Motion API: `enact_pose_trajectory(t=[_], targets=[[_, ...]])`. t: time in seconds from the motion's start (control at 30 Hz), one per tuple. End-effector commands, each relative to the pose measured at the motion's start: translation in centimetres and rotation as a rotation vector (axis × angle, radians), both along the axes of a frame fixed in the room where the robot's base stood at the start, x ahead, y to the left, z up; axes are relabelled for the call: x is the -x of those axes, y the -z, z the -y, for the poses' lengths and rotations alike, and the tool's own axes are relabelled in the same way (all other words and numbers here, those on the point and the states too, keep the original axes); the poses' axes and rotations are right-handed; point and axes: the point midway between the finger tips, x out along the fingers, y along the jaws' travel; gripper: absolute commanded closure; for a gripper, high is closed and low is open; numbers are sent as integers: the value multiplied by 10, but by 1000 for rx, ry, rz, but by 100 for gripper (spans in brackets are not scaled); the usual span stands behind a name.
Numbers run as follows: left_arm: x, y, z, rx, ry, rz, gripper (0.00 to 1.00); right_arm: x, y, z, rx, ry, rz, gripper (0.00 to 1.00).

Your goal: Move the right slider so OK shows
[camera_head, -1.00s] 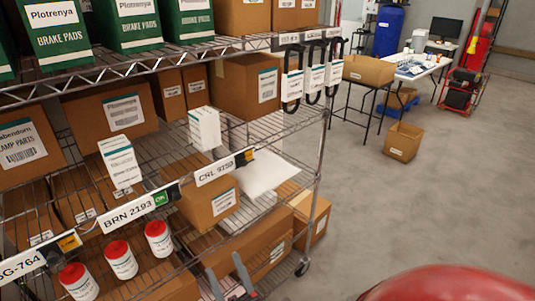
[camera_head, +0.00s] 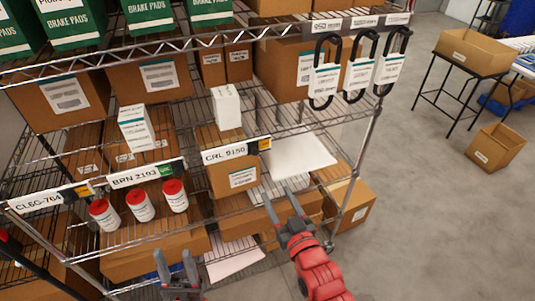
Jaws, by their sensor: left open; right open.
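The right slider (camera_head: 264,144) is at the right end of the "CRL 9150" label (camera_head: 225,154) on the middle shelf's front edge. It shows dark and yellow; no green OK is visible on it. My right gripper (camera_head: 281,198) is open and empty, below and slightly right of this slider, apart from it, with its fingers pointing up. My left gripper (camera_head: 175,262) is open and empty at the bottom, lower left of the slider. The middle slider (camera_head: 166,170) beside "BRN 2193" shows green, and the left slider (camera_head: 84,190) beside "CLEG-764" shows orange.
Several red-capped white bottles (camera_head: 141,205) stand below the left labels. Boxes (camera_head: 235,176) and a white packet (camera_head: 300,157) sit behind the rail. Black hooks with tags (camera_head: 357,65) hang at the upper right. Open floor (camera_head: 440,220) lies to the right.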

Motion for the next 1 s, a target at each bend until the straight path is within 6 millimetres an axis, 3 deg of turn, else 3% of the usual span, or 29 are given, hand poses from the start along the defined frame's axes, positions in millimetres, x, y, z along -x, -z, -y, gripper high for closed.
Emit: enact_pose_trajectory(t=[0.03,0.57,0.67,1.0], targets=[[0,12,0,0,0,0,50,-6,6,-2,-1,-1,3,41],[0,101,0,0,0,0,50,-70,7,-23,-5,0,9,41],[0,82,0,0,0,0,50,-87,-6,-29,-2,0,3,41],[0,62,0,0,0,0,50,-139,-2,-45,0,0,1,41]])
